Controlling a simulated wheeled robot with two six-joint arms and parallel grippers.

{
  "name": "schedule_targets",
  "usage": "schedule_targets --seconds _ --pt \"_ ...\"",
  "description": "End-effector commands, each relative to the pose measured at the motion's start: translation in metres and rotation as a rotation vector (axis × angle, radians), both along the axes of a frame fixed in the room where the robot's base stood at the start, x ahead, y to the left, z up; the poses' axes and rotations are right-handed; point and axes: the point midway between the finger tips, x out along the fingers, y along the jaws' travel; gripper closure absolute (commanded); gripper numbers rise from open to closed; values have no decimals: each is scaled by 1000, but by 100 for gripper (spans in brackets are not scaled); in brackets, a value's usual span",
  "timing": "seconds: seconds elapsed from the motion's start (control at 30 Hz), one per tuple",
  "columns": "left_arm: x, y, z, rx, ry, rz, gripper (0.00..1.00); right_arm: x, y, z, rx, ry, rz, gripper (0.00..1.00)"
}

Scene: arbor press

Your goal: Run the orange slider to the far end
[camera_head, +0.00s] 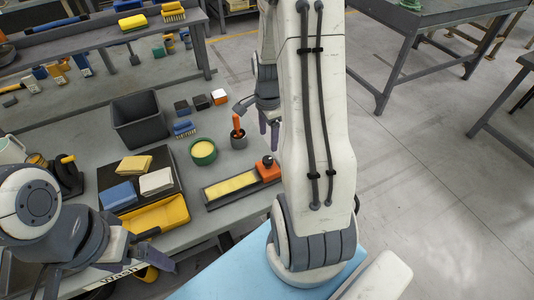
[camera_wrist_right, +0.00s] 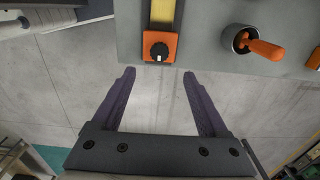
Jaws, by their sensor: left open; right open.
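The orange slider (camera_head: 268,171), with a black knob on top, sits at the right end of a dark track (camera_head: 210,196) with a yellow strip. In the right wrist view the slider (camera_wrist_right: 160,47) is just beyond the fingertips, roughly centred between them and near the table's edge. My right gripper (camera_wrist_right: 159,74) is open and empty; in the head view its fingers (camera_head: 268,128) show beside my arm, partly hidden by it. My left gripper (camera_head: 112,272) is open and empty at the lower left, over the table's front edge.
An orange-handled tool stands in a dark cup (camera_head: 238,141) behind the track. A yellow tray (camera_head: 160,215) lies at the front.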

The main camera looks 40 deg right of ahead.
Motion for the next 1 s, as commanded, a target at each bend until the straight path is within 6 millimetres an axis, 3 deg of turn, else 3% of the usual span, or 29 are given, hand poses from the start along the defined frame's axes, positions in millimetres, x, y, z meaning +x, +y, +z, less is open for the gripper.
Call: schedule_targets --seconds 0.5,0.7,1.0 --pt "0 0 19 0 0 -3 0 0 2 -82 3 4 6 23" --pt "0 0 21 0 0 -4 0 0 2 -95 1 2 7 23" --pt "0 0 21 0 0 -4 0 0 2 -97 1 1 7 23"
